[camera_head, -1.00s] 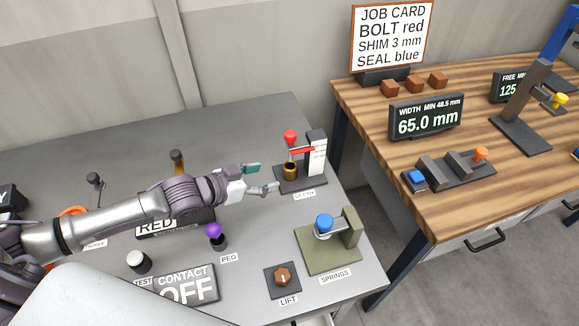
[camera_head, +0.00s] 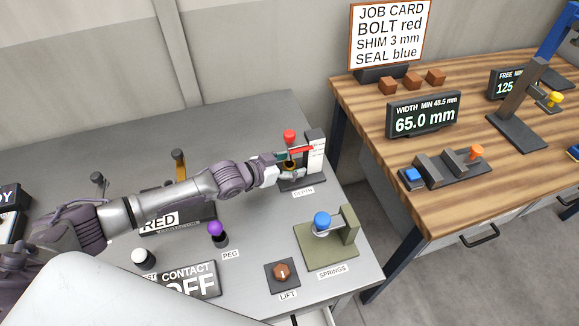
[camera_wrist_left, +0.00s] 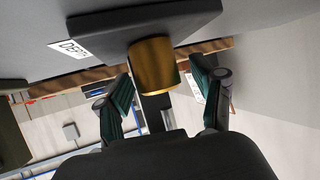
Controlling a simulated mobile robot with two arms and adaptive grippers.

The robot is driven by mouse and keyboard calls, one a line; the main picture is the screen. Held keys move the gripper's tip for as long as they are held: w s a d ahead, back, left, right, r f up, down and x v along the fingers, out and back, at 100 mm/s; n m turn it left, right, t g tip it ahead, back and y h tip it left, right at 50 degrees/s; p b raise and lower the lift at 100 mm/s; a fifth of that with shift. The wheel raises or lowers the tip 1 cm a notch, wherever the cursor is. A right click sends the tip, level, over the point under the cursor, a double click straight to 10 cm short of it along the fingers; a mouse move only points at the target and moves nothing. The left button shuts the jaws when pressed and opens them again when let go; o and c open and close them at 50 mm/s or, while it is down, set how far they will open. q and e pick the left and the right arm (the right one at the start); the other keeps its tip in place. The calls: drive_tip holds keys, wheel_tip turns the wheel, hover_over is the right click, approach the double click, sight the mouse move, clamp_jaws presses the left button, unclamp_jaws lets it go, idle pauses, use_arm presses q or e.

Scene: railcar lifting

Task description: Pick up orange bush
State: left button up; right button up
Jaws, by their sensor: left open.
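The orange-gold bush (camera_wrist_left: 153,65), a short cylinder, sits on the dark base of the DEPTH gauge (camera_head: 314,148). In the head view only a little of the bush (camera_head: 289,165) shows, mostly covered by my gripper. My left gripper (camera_head: 287,167) is at the bush. In the left wrist view, the green-padded fingers of my left gripper (camera_wrist_left: 162,88) are open, one on each side of the bush, with small gaps visible. The gauge's red knob (camera_head: 289,136) and red pointer are just above the bush. My right gripper is not in view.
The SPRINGS fixture (camera_head: 335,245) with a blue knob, the LIFT knob (camera_head: 283,273) and the purple PEG (camera_head: 216,229) stand nearer on the grey bench. A wooden table (camera_head: 470,190) with gauges is to the right, across a gap.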

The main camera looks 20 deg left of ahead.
use_arm(q)
drive_tip(key=shift+s, duration=0.1)
clamp_jaws()
drive_tip(key=shift+r, duration=0.2)
